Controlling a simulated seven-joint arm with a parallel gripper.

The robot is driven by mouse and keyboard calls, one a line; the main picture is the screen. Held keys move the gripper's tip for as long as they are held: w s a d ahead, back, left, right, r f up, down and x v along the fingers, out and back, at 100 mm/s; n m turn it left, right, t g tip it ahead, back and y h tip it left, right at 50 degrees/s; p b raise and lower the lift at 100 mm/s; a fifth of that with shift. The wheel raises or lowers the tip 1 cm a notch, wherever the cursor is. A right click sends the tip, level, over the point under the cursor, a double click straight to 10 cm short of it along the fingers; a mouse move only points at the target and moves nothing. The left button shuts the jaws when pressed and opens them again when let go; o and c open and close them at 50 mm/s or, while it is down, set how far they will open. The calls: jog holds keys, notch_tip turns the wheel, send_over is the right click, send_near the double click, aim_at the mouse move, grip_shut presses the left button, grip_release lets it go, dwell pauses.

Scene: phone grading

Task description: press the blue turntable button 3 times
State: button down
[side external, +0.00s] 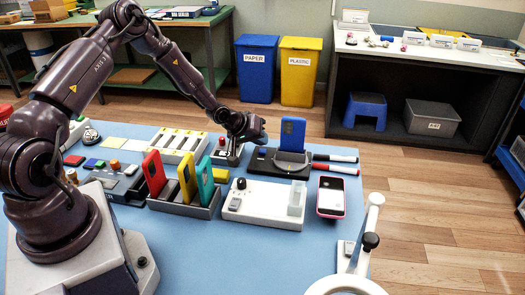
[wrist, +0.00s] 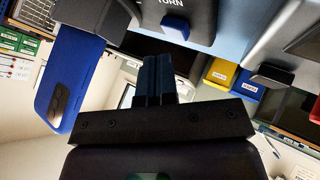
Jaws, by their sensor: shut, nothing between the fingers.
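The dark turntable base (side external: 262,167) stands at the right of the blue mat. A blue phone (side external: 292,133) stands upright on its round plate; it also shows at the left of the wrist view (wrist: 66,88). The small blue button (side external: 262,152) is on the base, left of the phone. In the wrist view the blue button (wrist: 175,27) is at the top, beside the word TURN. My gripper (side external: 263,138) is shut and empty, above the button's side of the base. In the wrist view the closed fingertips (wrist: 157,62) appear apart from the button.
A rack (side external: 190,208) with red, yellow and teal phones stands in front, beside a white device (side external: 265,205). Two markers (side external: 335,163) and a pink-cased phone (side external: 331,196) lie at the right. A white box with a red button (side external: 222,140) is left of my gripper.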

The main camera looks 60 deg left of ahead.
aim_at(261, 150)
jog(key=shift+f, duration=0.1)
dwell(0.3)
jog(key=shift+f, duration=0.35)
jog(key=shift+f, duration=0.5)
dwell(0.8)
jog(key=shift+r, duration=3.4)
dwell(0.5)
